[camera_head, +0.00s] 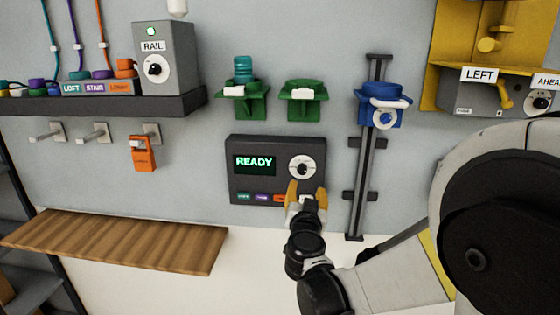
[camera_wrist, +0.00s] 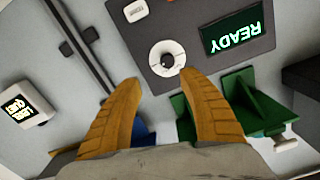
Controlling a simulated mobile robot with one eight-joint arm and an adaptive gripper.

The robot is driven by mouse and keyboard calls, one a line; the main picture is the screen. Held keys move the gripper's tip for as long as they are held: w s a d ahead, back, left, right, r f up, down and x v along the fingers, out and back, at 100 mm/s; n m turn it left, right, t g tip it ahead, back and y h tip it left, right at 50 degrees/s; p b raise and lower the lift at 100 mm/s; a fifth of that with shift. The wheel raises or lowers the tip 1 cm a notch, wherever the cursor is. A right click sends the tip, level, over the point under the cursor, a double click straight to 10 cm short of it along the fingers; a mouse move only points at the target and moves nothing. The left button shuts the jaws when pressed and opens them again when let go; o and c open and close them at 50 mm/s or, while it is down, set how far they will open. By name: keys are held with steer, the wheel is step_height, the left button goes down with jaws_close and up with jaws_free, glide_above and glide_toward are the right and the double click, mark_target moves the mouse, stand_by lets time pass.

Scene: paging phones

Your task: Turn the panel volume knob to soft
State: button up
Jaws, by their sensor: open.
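The dark panel (camera_head: 265,150) on the wall has a green READY screen (camera_head: 255,165) and a round white volume knob (camera_head: 302,168) with a dark centre. The knob also shows in the wrist view (camera_wrist: 167,58), where the panel appears upside down. The knob's setting is too small to read. My gripper (camera_head: 306,188) is open, with its yellow fingers just below the knob in the head view. In the wrist view the fingertips (camera_wrist: 163,80) are spread on either side of the space before the knob. I cannot tell whether they touch it.
Coloured buttons (camera_head: 262,197) line the panel's lower edge. Green holders (camera_head: 304,98) are above the panel, and a blue cradle (camera_head: 380,103) is on a vertical rail to its right. A wooden shelf (camera_head: 120,240) is at lower left. A grey RAIL box (camera_head: 163,60) stands on a dark shelf.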

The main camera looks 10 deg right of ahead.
mark_target(302, 171)
steer(key=shift+t, duration=0.3)
steer(key=x, duration=0.7)
steer(key=a+x, duration=0.1)
steer(key=x, duration=0.3)
steer(key=shift+w+b, duration=0.3)
steer(key=shift+w, duration=0.1)
jaws_close()
